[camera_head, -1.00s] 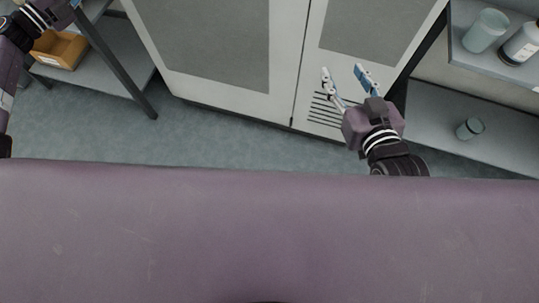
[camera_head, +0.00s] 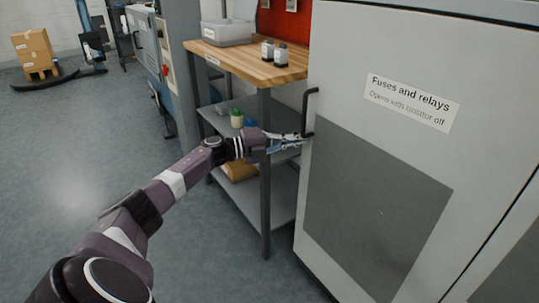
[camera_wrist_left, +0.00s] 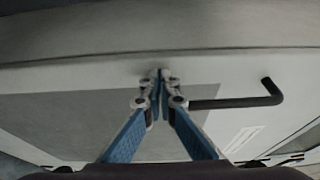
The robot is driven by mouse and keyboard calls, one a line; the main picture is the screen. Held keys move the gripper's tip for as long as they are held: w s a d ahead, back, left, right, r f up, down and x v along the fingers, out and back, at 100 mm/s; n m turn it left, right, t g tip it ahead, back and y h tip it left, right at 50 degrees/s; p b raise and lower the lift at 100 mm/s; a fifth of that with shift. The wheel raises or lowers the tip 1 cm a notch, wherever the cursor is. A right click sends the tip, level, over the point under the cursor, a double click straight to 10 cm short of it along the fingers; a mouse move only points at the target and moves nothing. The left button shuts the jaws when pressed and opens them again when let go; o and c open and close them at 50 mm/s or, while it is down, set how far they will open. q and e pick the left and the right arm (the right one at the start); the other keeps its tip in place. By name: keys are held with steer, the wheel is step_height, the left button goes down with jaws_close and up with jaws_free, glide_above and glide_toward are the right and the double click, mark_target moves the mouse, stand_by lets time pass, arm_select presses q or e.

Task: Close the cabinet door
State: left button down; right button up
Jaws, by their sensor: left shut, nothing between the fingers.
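The grey cabinet door (camera_head: 335,85) fills the right of the head view. It has a "Fuses and relays" label, a darker grey panel and a black bar handle (camera_head: 306,110) near its left edge. It looks about flush with the cabinet, but I cannot tell if it is fully closed. My left gripper (camera_head: 307,139) reaches from the left to the door's edge, just below the handle. In the left wrist view its blue fingers (camera_wrist_left: 160,85) are together and empty, beside the handle (camera_wrist_left: 245,101); contact with the door is unclear. My right gripper is out of view.
Open floor (camera_head: 60,150) lies further left; boxes (camera_head: 35,50) stand at the back.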

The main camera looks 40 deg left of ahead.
arm_select(q)
steer(key=v, duration=1.1)
steer(key=shift+s, duration=0.45)
steer(key=shift+a+f, duration=0.1)
